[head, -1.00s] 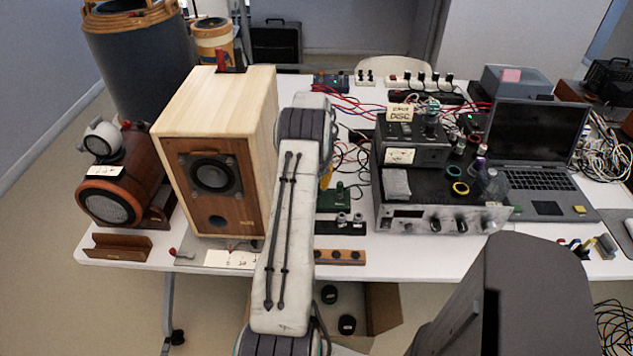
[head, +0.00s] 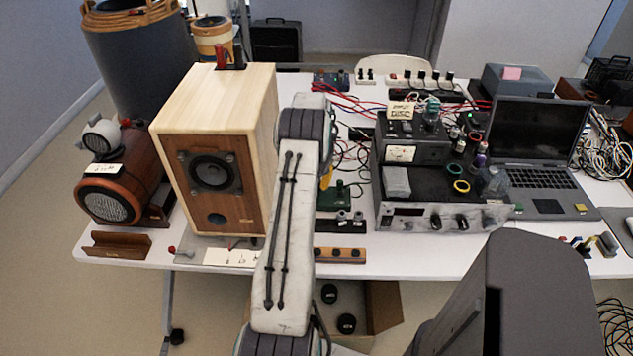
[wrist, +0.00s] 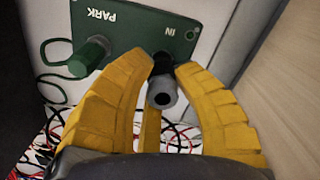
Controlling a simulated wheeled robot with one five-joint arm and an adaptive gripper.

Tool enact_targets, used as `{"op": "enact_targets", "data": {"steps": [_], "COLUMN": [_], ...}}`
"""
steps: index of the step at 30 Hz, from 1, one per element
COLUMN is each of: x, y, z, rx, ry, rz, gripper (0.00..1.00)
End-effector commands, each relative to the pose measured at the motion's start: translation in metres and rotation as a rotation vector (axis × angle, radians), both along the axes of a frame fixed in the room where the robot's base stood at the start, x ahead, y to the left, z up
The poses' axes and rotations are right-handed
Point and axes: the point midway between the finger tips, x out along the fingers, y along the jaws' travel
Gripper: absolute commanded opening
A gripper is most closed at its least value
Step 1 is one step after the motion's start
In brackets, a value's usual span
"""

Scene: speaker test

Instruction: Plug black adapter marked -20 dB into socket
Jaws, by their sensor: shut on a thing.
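In the wrist view, my gripper (wrist: 165,72) has its yellow fingers closed around a short grey-and-black cylinder, which looks like the adapter (wrist: 161,93). No -20 dB mark can be read on it. It is at the socket marked IN on a green plate (wrist: 124,33). The fingers and the adapter hide the socket opening, so I cannot tell whether it is seated. A green cap (wrist: 87,57) on a cord sits at the PARK position to the left. In the head view, my arm hides most of the gripper; only a bit of yellow shows.
A wooden speaker (head: 213,170) stands left of my arm. A grey amplifier (head: 440,215) and an open laptop (head: 540,140) stand to the right. A small green block (head: 338,195) lies between. Cables lie behind. An open cardboard box (head: 383,310) sits below the table.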

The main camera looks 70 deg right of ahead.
Motion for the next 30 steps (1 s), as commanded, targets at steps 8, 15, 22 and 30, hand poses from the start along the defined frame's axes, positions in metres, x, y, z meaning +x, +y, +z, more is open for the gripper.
{"op": "enact_targets", "data": {"steps": [8,15,22,30], "x": [-0.0004,-0.0005,-0.0004,-0.0002], "y": [0.0017,0.0018,0.0012,0.0009], "z": [-0.0082,-0.0109,-0.0099,-0.0092], "rx": [0.006,0.007,0.005,0.003], "ry": [0.002,0.002,0.001,0.001], "rz": [0.000,0.000,0.000,0.000], "gripper": [0.00,0.29,0.50,0.53]}}
